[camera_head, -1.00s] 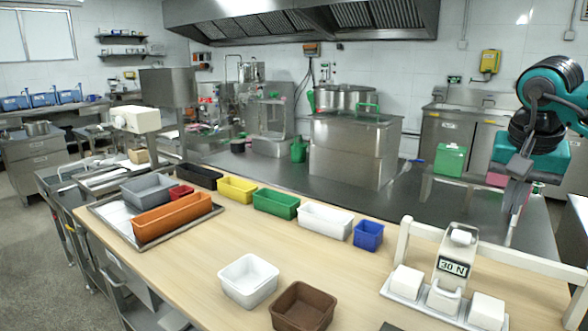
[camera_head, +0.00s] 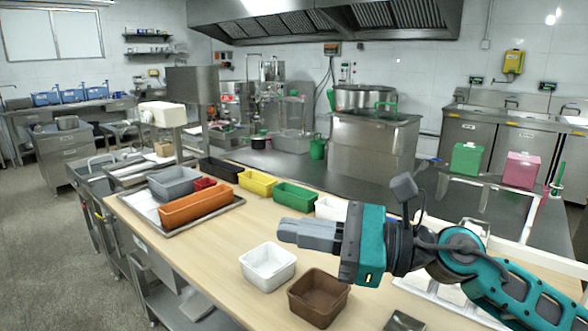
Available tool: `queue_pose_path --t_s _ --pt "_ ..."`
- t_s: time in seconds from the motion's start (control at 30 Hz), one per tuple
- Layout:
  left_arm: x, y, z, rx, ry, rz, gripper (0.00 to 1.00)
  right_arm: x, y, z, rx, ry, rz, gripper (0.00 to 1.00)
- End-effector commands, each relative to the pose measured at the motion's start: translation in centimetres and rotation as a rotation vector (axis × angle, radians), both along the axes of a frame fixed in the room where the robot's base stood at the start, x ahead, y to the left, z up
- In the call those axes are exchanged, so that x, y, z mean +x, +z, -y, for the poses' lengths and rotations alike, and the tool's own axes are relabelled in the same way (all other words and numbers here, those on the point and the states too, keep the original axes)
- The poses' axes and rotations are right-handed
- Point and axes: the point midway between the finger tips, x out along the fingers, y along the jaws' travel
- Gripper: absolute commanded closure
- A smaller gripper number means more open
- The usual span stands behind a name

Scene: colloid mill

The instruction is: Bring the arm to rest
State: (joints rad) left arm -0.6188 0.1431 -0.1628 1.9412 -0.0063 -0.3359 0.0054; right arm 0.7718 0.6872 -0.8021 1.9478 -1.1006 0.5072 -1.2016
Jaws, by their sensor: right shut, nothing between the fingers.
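My right gripper (camera_head: 285,233) comes in from the right on its teal and black arm (camera_head: 470,262). It points left across the picture, above the wooden table (camera_head: 205,262). Its grey fingers are shut with nothing between them. It shows just above and to the right of the white bin (camera_head: 267,267) and above the brown bin (camera_head: 318,297). My left gripper is not in view. The arm hides most of the white weighing fixture at the table's right side and part of the bins behind.
A steel tray (camera_head: 141,203) with an orange bin (camera_head: 196,206) and a grey bin (camera_head: 174,183) lies at the table's left. Yellow (camera_head: 257,182) and green (camera_head: 295,196) bins line the back edge. The table's front left is clear.

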Motion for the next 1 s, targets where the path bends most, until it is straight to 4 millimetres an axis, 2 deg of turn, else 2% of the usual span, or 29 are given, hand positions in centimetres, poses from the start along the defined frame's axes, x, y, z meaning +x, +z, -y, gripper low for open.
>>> queue_pose_path --t_s 0.07,0.17,0.27,0.33,0.47,0.53,0.63,0.7,0.73,0.77,0.9,1.0 --pt "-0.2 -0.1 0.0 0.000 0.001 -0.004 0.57 -0.1 1.4 -0.1 0.248 -0.056 -0.210 1.00" --pt "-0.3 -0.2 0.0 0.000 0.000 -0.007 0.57 0.8 2.3 1.5 0.555 -0.141 -0.492 1.00" --pt "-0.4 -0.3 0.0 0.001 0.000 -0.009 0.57 2.1 1.5 4.4 0.856 -0.237 -0.784 1.00" --pt "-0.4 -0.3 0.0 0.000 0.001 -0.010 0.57 2.9 -0.3 6.9 1.065 -0.315 -0.989 1.00" --pt "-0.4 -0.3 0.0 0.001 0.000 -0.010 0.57 3.2 -6.0 11.6 1.450 -0.483 -1.362 1.00" --pt "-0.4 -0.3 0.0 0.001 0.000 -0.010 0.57 2.3 -10.0 14.0 1.657 -0.593 -1.547 1.00" --pt "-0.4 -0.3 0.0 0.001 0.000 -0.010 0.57 -0.7 -16.3 16.7 1.952 -0.776 -1.784 1.00" --pt "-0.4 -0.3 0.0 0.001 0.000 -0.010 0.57 -3.4 -20.1 18.0 2.137 -0.912 -1.908 1.00" --pt "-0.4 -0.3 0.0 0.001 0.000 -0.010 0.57 -4.6 -21.3 18.3 2.205 -0.966 -1.948 1.00" --pt "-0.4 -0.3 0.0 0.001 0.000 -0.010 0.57 -5.8 -22.5 18.6 -2.214 0.995 1.938 1.00" --pt "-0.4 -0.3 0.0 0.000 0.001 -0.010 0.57 -10.8 -26.5 19.4 -2.013 1.002 1.677 1.00" --pt "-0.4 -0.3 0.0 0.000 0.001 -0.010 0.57 -14.0 -28.4 19.7 -1.901 1.007 1.528 1.00"
